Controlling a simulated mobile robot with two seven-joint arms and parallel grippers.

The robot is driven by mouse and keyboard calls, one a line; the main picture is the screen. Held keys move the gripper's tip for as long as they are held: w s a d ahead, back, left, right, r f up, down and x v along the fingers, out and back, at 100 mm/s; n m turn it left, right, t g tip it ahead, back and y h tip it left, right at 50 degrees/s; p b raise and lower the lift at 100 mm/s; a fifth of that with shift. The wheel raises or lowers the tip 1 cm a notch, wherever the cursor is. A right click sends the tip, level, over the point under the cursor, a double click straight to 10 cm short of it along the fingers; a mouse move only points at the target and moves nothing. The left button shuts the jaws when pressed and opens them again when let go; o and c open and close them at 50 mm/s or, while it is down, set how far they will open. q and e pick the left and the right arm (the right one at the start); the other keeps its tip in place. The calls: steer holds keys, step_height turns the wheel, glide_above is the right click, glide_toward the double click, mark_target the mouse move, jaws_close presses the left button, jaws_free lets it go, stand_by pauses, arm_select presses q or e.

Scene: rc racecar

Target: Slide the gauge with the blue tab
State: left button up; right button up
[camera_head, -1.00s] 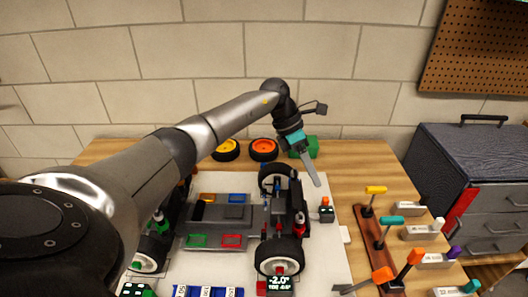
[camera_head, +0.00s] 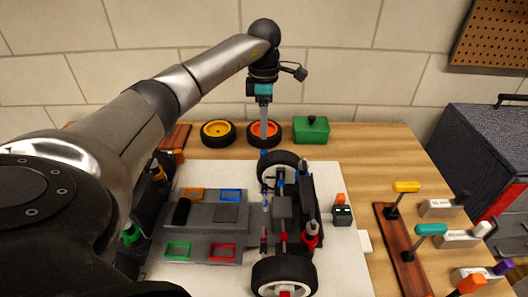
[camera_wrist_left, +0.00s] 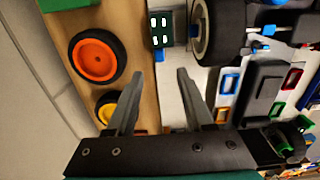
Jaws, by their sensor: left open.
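The gauge with the blue tab (camera_wrist_left: 160,30) is a small dark block with lit marks, beside the car's wheel in the left wrist view. Its blue tab (camera_wrist_left: 159,56) faces the gap between my fingers. In the head view only a bit of blue (camera_head: 263,153) shows just below my fingertips; the gauge body is hidden there. My left gripper (camera_head: 264,144) points down behind the car's far wheel (camera_head: 280,170). In the wrist view its open, empty fingers (camera_wrist_left: 160,75) are on either side of the tab's line, apart from it. My right gripper is out of view.
Orange (camera_head: 264,134) and yellow (camera_head: 217,132) wheels and a green box (camera_head: 311,130) stand along the back. Another gauge with an orange tab (camera_head: 340,200) sits right of the car. A wooden tool rack (camera_head: 405,255) is at the right.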

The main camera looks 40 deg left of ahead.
mark_target(264, 151)
arm_select(q)
step_height(264, 151, down, 7)
steer(key=shift+r+b, duration=0.1)
steer(key=shift+b, duration=0.9)
steer(key=shift+f, duration=0.95)
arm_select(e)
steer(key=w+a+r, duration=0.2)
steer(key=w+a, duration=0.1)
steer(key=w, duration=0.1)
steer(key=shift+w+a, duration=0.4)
arm_select(q)
steer(key=shift+c, duration=0.4)
jaws_close()
